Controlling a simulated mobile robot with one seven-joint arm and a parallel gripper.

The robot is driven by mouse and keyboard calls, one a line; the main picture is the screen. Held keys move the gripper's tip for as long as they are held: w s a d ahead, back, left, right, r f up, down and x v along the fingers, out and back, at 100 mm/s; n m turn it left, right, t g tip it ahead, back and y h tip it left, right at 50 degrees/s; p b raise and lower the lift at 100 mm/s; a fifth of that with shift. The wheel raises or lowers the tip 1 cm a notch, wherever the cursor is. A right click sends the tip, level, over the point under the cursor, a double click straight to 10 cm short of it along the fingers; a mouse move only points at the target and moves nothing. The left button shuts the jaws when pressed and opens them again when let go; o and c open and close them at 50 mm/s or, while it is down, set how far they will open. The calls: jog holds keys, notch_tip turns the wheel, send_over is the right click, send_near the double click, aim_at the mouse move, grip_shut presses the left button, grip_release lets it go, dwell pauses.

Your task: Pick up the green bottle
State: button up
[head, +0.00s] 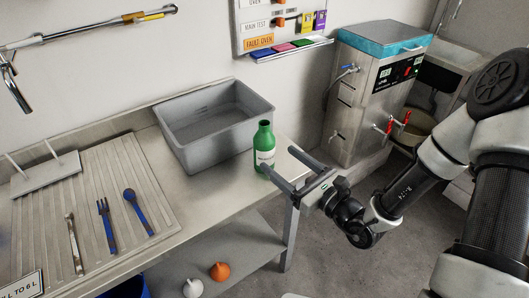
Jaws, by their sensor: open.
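The green bottle (264,141) stands upright near the right end of the metal counter, with a pale label on its front. My gripper (281,161) is at the counter's right edge, just right of the bottle. Its two fingers are spread apart and point left toward the bottle. The near finger overlaps the lower part of the bottle in the picture; I cannot tell whether it touches. Nothing is held.
A grey basin (190,149) sits just left of the bottle. A blue-handled fork (107,225) and spoon (139,212) lie on the ribbed drainboard (85,200). A steel boiler (368,100) with taps stands at the back right.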

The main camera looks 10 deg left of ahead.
aim_at(272, 153)
jog(key=x, duration=0.6)
jog(key=shift+w+a+b, duration=0.15)
jog(key=shift+a+b, duration=0.05)
jog(key=shift+b, duration=0.2)
jog(key=x, duration=0.1)
jog(key=b+x, duration=0.1)
jog(key=x, duration=0.2)
jog(key=shift+a+f, duration=0.15)
jog(key=shift+f, duration=0.25)
jog(key=shift+w+a+r, duration=0.1)
jog(key=shift+w+a, duration=0.2)
jog(key=shift+a, duration=0.1)
jog(key=c, duration=1.3)
